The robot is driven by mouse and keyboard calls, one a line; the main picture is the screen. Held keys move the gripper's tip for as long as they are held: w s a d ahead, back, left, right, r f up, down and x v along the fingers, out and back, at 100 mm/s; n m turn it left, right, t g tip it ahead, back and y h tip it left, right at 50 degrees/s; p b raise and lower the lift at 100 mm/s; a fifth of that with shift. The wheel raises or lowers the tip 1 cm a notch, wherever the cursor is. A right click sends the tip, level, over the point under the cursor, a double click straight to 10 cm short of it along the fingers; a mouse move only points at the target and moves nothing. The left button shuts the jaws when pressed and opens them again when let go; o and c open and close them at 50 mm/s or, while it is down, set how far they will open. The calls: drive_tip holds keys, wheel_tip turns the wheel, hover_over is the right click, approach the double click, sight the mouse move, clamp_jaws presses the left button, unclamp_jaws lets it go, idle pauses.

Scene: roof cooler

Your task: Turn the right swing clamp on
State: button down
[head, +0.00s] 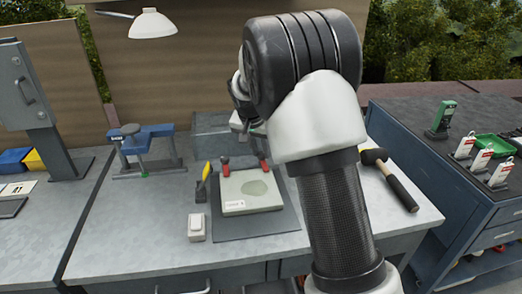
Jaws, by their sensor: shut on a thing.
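A pale square plate (249,193) with a round, darker patch lies on a dark mat (268,224) on the workbench. Two red-tipped swing clamps stand at its back edge, the left one (225,167) and the right one (262,160). My gripper (251,130) comes down just above and behind the right swing clamp and is shut on it. My arm covers much of the gripper, so the fingers and the exact contact are hard to see.
A yellow-and-black handle (203,182) and a white box (197,227) stand left of the plate. A blue fixture (145,140) is at the back left. A hammer (390,180) lies at right. A lamp (153,24) hangs above. The front left bench is clear.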

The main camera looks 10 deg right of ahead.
idle(0.4)
drive_tip(key=c, duration=1.5)
unclamp_jaws()
drive_tip(key=shift+c, duration=0.2)
drive_tip(key=shift+r, duration=0.1)
drive_tip(key=p+v, duration=0.3)
drive_tip(key=v, duration=1.4)
drive_tip(key=shift+r, duration=0.15)
